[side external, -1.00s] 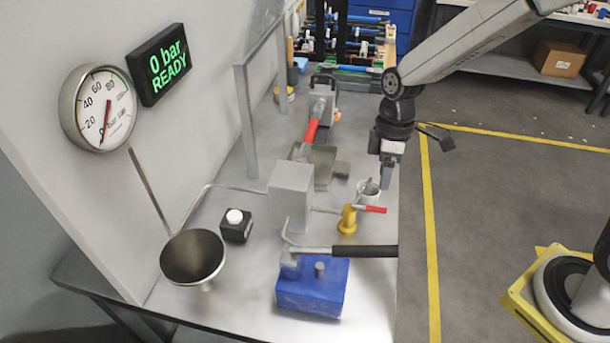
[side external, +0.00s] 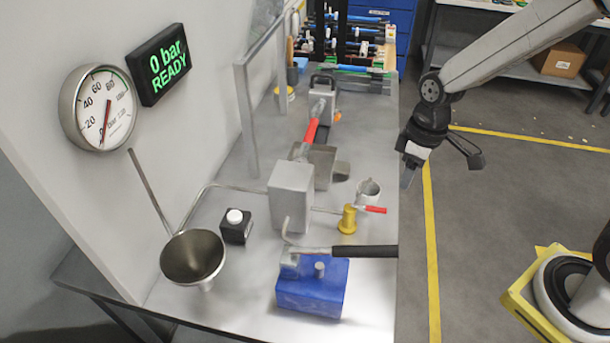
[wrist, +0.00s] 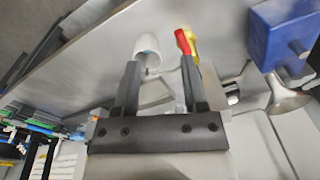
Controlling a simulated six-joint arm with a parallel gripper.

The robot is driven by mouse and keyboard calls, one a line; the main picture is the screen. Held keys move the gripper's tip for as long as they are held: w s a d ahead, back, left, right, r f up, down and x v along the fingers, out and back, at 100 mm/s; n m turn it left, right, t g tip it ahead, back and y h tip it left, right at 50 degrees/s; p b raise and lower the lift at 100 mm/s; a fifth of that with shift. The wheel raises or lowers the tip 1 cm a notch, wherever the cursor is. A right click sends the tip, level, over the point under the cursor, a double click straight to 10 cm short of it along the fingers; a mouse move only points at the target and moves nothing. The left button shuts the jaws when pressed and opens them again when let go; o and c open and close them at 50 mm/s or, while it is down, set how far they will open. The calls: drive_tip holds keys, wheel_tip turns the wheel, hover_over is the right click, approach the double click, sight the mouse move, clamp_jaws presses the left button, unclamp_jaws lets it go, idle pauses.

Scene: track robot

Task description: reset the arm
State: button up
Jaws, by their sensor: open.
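My gripper (side external: 407,178) hangs just past the right edge of the workbench (side external: 362,299) in the side view, tilted, clear of everything. In the wrist view my gripper (wrist: 158,68) shows its two dark fingers spread apart with nothing held between them. Beyond the fingertips in that view are a white cup (wrist: 147,43) and a red-handled valve (wrist: 185,42). In the side view the cup (side external: 368,193) and the brass valve (side external: 348,219) with its red lever stand upright on the bench, left of my gripper.
A blue pump (side external: 312,291) with a black-handled lever (side external: 363,252) sits at the bench front. The gauge (side external: 98,108) reads near zero; the display (side external: 160,64) says "0 bar READY".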

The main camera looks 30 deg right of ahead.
drive_tip(key=s+d+m, duration=0.1)
drive_tip(key=s+d+m+t, duration=0.1)
drive_tip(key=s+m, duration=0.1)
drive_tip(key=s+d+m+t, duration=0.1)
drive_tip(key=s+m, duration=0.1)
drive_tip(key=shift+h, duration=0.4)
drive_tip(key=shift+w, duration=0.1)
idle(0.6)
